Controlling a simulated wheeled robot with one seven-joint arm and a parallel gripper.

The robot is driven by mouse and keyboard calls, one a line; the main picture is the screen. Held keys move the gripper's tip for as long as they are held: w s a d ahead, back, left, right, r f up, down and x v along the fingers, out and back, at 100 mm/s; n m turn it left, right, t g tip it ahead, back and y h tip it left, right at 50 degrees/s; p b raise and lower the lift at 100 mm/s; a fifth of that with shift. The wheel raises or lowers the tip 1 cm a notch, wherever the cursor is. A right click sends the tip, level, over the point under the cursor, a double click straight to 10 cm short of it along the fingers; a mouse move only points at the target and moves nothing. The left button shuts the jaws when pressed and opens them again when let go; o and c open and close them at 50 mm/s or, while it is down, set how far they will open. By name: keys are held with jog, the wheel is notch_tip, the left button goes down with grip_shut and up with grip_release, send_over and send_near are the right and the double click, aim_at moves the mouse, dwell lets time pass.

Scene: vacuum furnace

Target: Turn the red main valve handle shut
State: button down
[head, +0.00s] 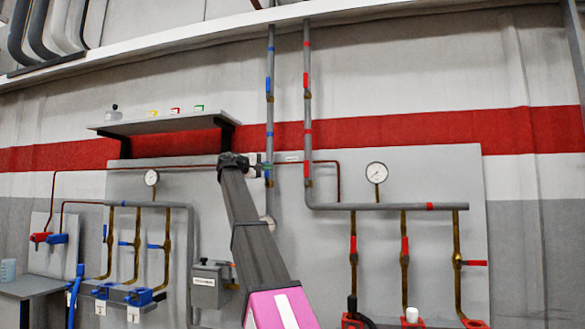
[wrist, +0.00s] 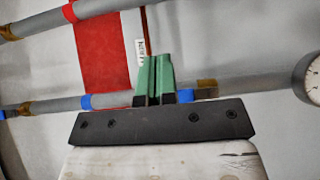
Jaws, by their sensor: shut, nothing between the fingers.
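On the right vertical pipe, a short red piece (head: 306,80) sits just above a brass fitting and lies along the pipe. It looks like a valve handle, but no readable label marks it as the main one. My gripper (head: 266,168) is shut and empty, in front of the left, blue-banded pipe and apart from the red piece, lower and to its left. In the wrist view its green fingers (wrist: 153,80) are together, over the blue-banded pipe (wrist: 50,106). The red-banded pipe (wrist: 38,23) crosses the upper left there.
Lower right branches carry other red handles (head: 353,245), (head: 404,246), one of them sideways (head: 475,262). Blue handles (head: 155,246) are at left. A gauge (head: 376,172) hangs right of the pipes. A shelf (head: 160,125) juts out at left. A small label (wrist: 140,50) hangs between the pipes.

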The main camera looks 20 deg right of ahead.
jog(key=shift+s+a+r, duration=0.1)
jog(key=shift+a+r, duration=0.05)
jog(key=shift+r, duration=0.35)
send_near(306, 173)
jog(key=w+d+r, duration=0.3)
jog(key=w, duration=0.2)
jog(key=s+d, duration=0.2)
jog(key=d, duration=0.1)
jog(key=shift+d+f, duration=0.1)
jog(key=shift+d, duration=0.05)
jog(key=shift+d, duration=0.1)
